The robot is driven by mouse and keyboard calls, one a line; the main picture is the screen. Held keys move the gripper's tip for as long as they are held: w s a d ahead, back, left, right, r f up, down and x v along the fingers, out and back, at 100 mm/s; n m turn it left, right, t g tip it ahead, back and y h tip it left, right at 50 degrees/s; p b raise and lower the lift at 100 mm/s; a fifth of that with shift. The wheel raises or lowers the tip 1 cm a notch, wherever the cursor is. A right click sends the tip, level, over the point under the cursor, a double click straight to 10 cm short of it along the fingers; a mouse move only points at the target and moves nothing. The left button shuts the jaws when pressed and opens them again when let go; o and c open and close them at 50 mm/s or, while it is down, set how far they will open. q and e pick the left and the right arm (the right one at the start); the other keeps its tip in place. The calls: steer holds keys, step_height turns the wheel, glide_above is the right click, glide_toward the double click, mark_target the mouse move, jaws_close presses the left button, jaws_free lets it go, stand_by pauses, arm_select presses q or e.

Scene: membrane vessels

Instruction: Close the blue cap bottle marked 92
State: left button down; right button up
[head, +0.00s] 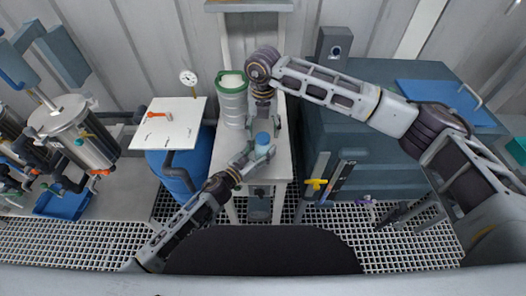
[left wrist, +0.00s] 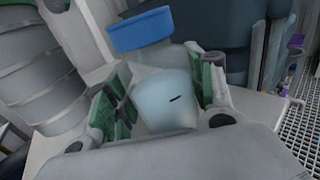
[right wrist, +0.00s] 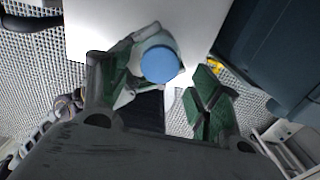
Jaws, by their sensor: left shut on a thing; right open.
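The bottle (head: 265,152) is pale and translucent, standing at the front of a narrow light table. My left gripper (head: 252,160) is shut on the bottle body. My right gripper (head: 265,120) is open above, its fingers (right wrist: 163,90) apart, the cap nearer the left one.
A green-rimmed white container (head: 232,97) stands on the table behind the bottle. A blue drum with a white board (head: 178,105) is to the left. A large dark teal tank (head: 360,150) is close on the right. A grated floor (head: 400,250) lies in front.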

steer(key=shift+r, duration=0.65)
steer(key=shift+r, duration=0.1)
steer(key=shift+c, duration=0.2)
steer(key=shift+t, duration=0.4)
steer(key=shift+w+d+r, duration=0.1)
steer(key=shift+w+r, duration=0.2)
steer(key=shift+r, duration=0.3)
steer(key=shift+w+d+r, duration=0.1)
steer(key=shift+w+r, duration=0.15)
steer(key=shift+r, duration=0.35)
steer(key=shift+w+r, duration=0.3)
steer(key=shift+r, duration=0.3)
steer(key=n, duration=0.4)
steer(key=shift+s+n, duration=0.3)
steer(key=shift+s, duration=0.1)
steer(key=n, duration=0.4)
steer(key=shift+s+a+f+n+g, duration=0.15)
steer(key=shift+s+n+g, duration=0.1)
steer(key=shift+n+g, duration=0.05)
steer(key=n, duration=0.4)
steer(key=shift+s+a+n, duration=0.1)
steer(key=shift+s+n, duration=0.05)
steer(key=shift+n, duration=2.25)
steer(key=shift+f, duration=0.1)
